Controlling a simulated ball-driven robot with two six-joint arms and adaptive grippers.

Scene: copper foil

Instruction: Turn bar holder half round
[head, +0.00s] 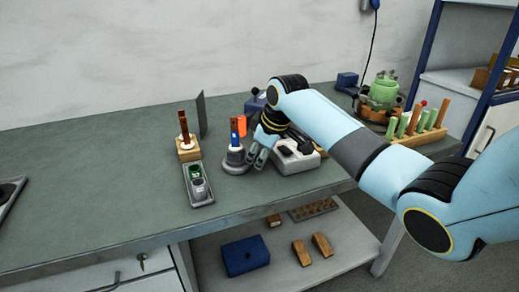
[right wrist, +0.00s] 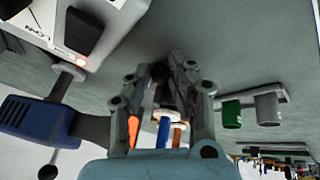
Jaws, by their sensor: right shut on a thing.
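The bar holder (head: 235,159) stands on the bench with a round grey base and a white collar. A blue bar (head: 234,127) stands upright in it; the right wrist view shows the blue bar (right wrist: 163,132) beside a copper-brown bar (right wrist: 177,137). My right gripper (head: 254,158) reaches down at the holder's right side. In the right wrist view its fingers (right wrist: 168,80) lie on both sides of the holder, shut on it. The fingers partly hide the base. My left gripper is out of view.
A white device with a black top (head: 296,155) stands close right of the gripper. A grey tray (head: 200,197) with cups and a wooden block holding a copper bar (head: 188,153) stand left. A rack of green and brown rods (head: 424,127) is at right.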

